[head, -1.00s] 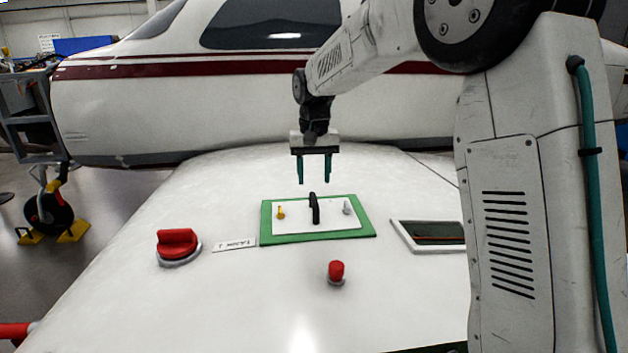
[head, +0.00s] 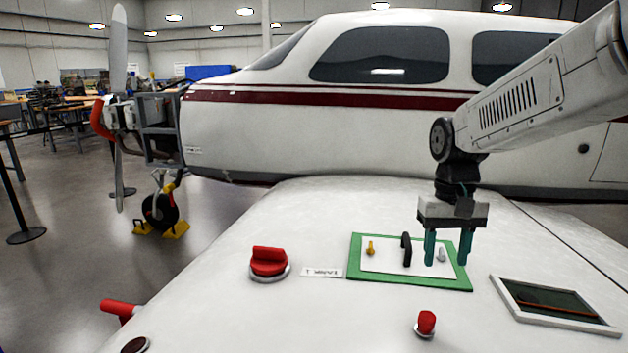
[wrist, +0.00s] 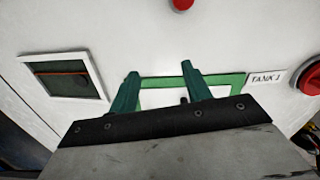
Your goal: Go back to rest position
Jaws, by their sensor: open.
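My gripper (head: 449,248) is open and empty, with two teal fingers pointing down. In the head view it hangs in front of the right part of the green-framed panel (head: 357,262), which lies on the white wing. The panel carries a yellow peg (head: 370,248), a black upright handle (head: 406,249) and a grey peg (head: 441,255). In the wrist view the fingers (wrist: 158,85) stand apart with nothing between them, and the panel's green edge (wrist: 160,82) shows behind them. The gripper's body hides most of the panel there.
A red knob (head: 268,262) sits left of the panel, beside a "TANK 1" label (head: 321,272). A red button (head: 426,323) is in front and a framed window (head: 555,304) to the right. The aircraft fuselage (head: 330,130) stands behind the wing. Open floor is at left.

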